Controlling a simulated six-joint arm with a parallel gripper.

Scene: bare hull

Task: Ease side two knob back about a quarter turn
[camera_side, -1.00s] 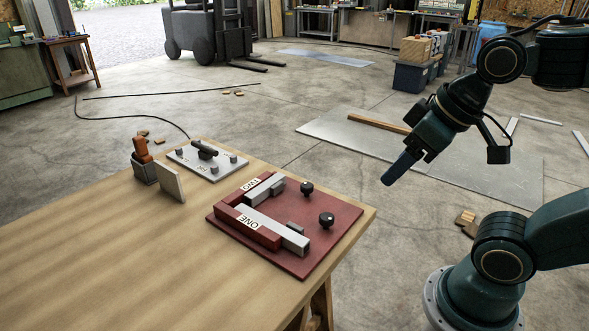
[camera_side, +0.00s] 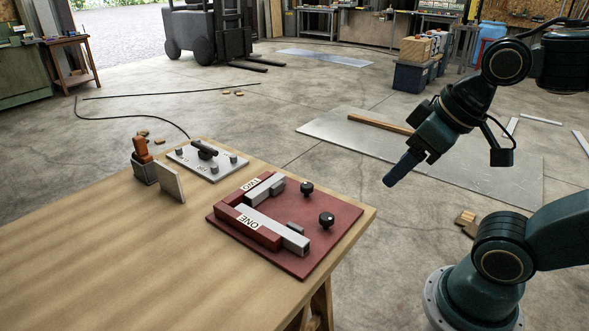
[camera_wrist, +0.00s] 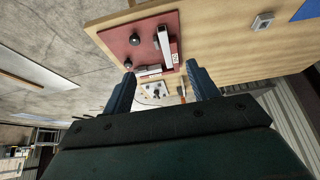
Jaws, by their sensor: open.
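A red plate (camera_side: 336,240) lies near the right corner of the wooden bench, carrying two grey bars in red corner pieces labelled ONE and TWO. The side two knob (camera_side: 307,188) is black and round, standing beyond the end of the TWO bar. The side one knob (camera_side: 326,220) is alike and nearer the camera. My gripper (camera_side: 388,183) is empty, off to the right of the plate and apart from both knobs. In the wrist view my gripper (camera_wrist: 160,70) has its fingers spread; the side two knob (camera_wrist: 128,63) shows just beyond the left fingertip.
A grey board (camera_side: 212,172) with a black handle lies behind the red plate.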

